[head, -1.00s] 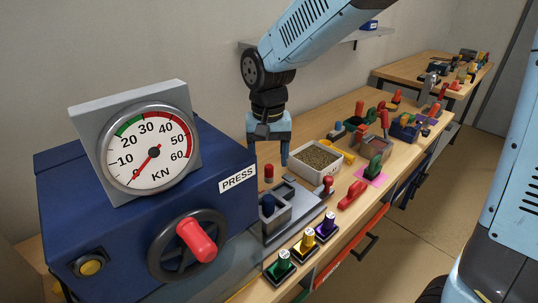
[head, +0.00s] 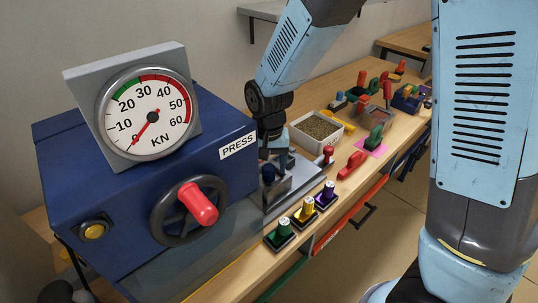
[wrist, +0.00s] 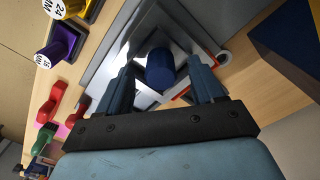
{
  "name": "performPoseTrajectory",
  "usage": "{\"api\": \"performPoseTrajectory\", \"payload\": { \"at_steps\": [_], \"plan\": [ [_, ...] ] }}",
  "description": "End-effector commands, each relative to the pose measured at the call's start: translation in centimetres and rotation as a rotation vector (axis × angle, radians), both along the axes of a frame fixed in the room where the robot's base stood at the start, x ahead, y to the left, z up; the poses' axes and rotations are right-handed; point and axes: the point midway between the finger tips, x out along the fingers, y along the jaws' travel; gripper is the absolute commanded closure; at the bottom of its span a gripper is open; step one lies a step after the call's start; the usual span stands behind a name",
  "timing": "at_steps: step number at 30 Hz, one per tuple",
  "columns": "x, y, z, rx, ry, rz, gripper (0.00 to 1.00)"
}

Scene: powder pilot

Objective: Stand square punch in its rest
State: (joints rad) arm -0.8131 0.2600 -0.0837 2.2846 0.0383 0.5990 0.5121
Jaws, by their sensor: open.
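A blue round-topped piece (head: 268,173), which may be the square punch, stands in a grey metal block (head: 281,187) beside the press. In the wrist view its dark blue top (wrist: 160,68) lies between my two fingers. My gripper (head: 273,150) is open just above it, with a finger on either side; I cannot tell if they touch it. My gripper also shows in the wrist view (wrist: 163,78). The piece's lower end is hidden in the block. I cannot tell which spot is the punch's rest.
The blue press (head: 130,205) with its gauge stands close on the left. Green (head: 280,232), yellow (head: 305,210) and purple (head: 326,193) pieces stand in dark bases along the bench's front edge. A white tray of granules (head: 318,127) and a red-handled tool (head: 352,164) lie beyond.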

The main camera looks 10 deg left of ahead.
Motion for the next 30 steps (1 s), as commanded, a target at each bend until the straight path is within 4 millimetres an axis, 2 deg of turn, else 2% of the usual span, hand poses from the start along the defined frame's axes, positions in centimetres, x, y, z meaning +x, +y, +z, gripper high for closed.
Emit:
{"api": "performPoseTrajectory", "payload": {
  "at_steps": [12, 30],
  "plan": [
    [-0.02, 0.04, -0.66, 0.000, -0.001, 0.001, 0.33],
    [-0.04, 0.08, -0.64, 0.000, -0.001, 0.002, 0.89]
  ]
}}
